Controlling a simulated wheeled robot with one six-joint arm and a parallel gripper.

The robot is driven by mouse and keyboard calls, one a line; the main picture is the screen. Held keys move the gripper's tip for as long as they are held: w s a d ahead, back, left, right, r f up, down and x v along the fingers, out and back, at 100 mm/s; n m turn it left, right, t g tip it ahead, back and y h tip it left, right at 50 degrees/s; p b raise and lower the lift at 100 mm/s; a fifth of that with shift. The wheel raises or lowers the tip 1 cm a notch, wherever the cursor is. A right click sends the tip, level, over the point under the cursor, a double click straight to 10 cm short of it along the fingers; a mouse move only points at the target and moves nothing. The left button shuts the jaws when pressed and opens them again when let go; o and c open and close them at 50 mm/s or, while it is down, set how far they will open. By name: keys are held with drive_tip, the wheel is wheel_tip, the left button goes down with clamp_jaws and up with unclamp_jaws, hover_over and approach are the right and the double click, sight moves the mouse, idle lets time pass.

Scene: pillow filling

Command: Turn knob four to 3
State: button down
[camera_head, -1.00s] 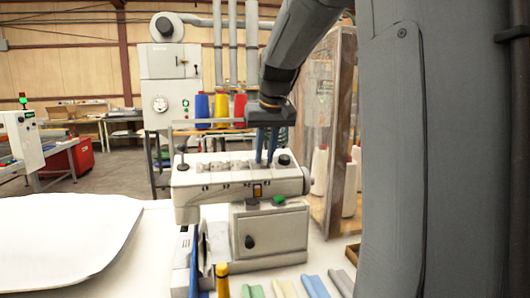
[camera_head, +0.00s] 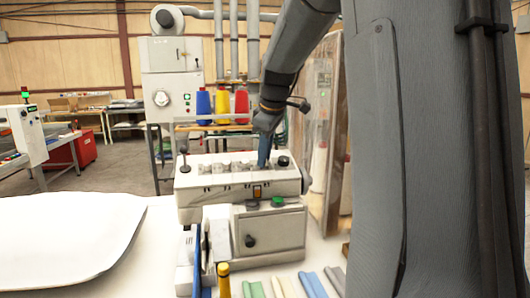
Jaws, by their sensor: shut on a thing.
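The white machine (camera_head: 238,186) stands on the table with a row of small grey knobs (camera_head: 223,168) along its top. My gripper (camera_head: 263,164) points down onto the right end of this row. Its blue fingers are seen edge-on and are shut on a knob, which looks like the fourth from the left. The fingers hide most of that knob, and its pointer and scale numbers cannot be read. A larger black knob (camera_head: 283,161) stands just right of the fingers, apart from them.
A black-based post (camera_head: 184,167) rises at the machine's left end. Yellow, red and blue thread cones (camera_head: 222,103) stand behind. A white pillow (camera_head: 65,235) lies at the left. Folded coloured cloths (camera_head: 313,284) and a yellow-capped bottle (camera_head: 223,281) are in front.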

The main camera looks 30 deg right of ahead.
drive_tip(key=n+p, duration=0.2)
drive_tip(key=n, duration=0.4)
drive_tip(key=shift+r+n, duration=0.1)
drive_tip(key=shift+n, duration=0.2)
drive_tip(key=n+p, duration=0.1)
drive_tip(key=n, duration=0.4)
drive_tip(key=shift+w+g, duration=0.1)
drive_tip(key=shift+g, duration=0.2)
drive_tip(key=shift+n, duration=0.3)
drive_tip(key=c, duration=1.6)
unclamp_jaws()
drive_tip(key=b+v, duration=0.1)
drive_tip(key=v, duration=0.6)
drive_tip(key=shift+a+r+b, duration=0.15)
drive_tip(key=shift+r+b, duration=0.2)
